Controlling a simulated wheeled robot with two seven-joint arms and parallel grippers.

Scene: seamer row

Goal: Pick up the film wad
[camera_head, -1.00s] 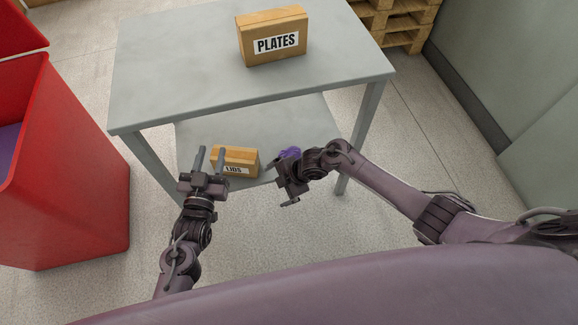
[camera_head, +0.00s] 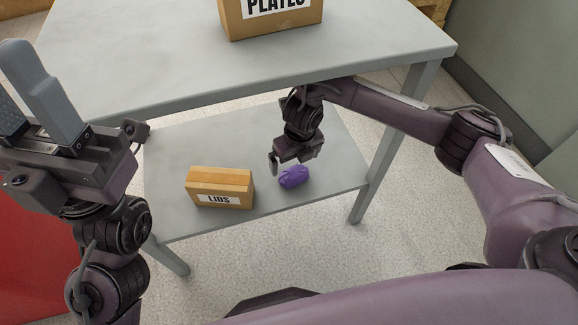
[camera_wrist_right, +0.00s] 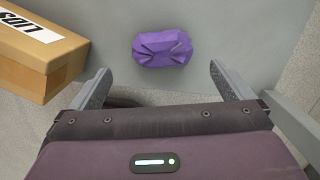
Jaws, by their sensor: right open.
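The film wad (camera_head: 294,176) is a crumpled purple bundle lying on the table's lower shelf, right of the LIDS box. In the right wrist view the wad (camera_wrist_right: 162,48) lies ahead of the gap between my fingers, apart from both. My right gripper (camera_head: 289,162) is open and empty, just above and behind the wad in the head view. It also shows open in the right wrist view (camera_wrist_right: 160,80). My left gripper (camera_head: 30,95) is raised at the left, close to the head camera, its fingers apart and empty.
The LIDS box (camera_head: 220,187) stands on the lower shelf (camera_head: 180,150), left of the wad; it also shows in the right wrist view (camera_wrist_right: 38,52). The tabletop (camera_head: 150,60) overhangs the shelf and carries the PLATES box (camera_head: 270,20). A table leg (camera_head: 385,150) is at the right.

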